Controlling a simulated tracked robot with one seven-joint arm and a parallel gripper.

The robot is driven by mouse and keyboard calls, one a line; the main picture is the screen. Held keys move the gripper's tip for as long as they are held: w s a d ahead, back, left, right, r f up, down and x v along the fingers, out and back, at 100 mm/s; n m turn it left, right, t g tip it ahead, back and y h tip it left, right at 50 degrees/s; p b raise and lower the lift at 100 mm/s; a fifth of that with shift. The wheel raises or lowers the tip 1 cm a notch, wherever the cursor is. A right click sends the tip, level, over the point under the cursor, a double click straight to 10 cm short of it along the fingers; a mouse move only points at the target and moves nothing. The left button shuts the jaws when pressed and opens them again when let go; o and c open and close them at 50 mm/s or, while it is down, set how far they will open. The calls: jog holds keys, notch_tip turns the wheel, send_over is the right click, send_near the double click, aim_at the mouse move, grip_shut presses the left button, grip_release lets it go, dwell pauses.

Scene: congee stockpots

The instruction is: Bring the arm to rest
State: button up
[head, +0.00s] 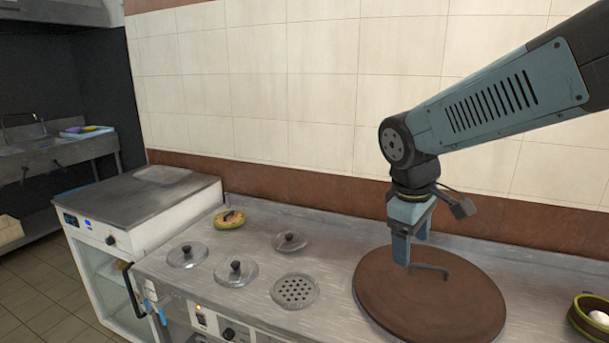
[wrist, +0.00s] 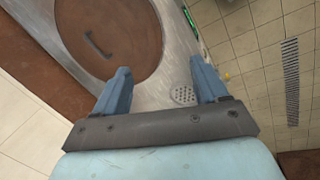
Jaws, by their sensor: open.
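My gripper (head: 411,250) hangs from my arm above the large round brown lid with a bar handle (head: 430,300) on the steel counter. In the wrist view my gripper (wrist: 160,80) shows two blue fingers spread apart with nothing between them. In that view the brown lid (wrist: 110,50) lies beyond the left finger. In the head view the fingertips overlap the lid's handle area, and I cannot tell the exact gap.
Small knobbed lids (head: 236,272) and a perforated disc (head: 295,290) sit left on the steel counter (head: 335,270). A yellowish round item (head: 229,219) lies behind them. A bowl with a white item (head: 590,316) stands at the right edge. The tiled wall (head: 300,80) rises behind.

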jog(key=s+d+r+m+t+y, duration=0.2)
jog(key=s+d+r+m+t, duration=0.1)
jog(key=s+m, duration=0.4)
jog(key=shift+s+d+r+m+t, duration=0.25)
jog(key=shift+r+m+t, duration=0.25)
jog(key=shift+r+m, duration=0.65)
jog(key=shift+r, duration=0.1)
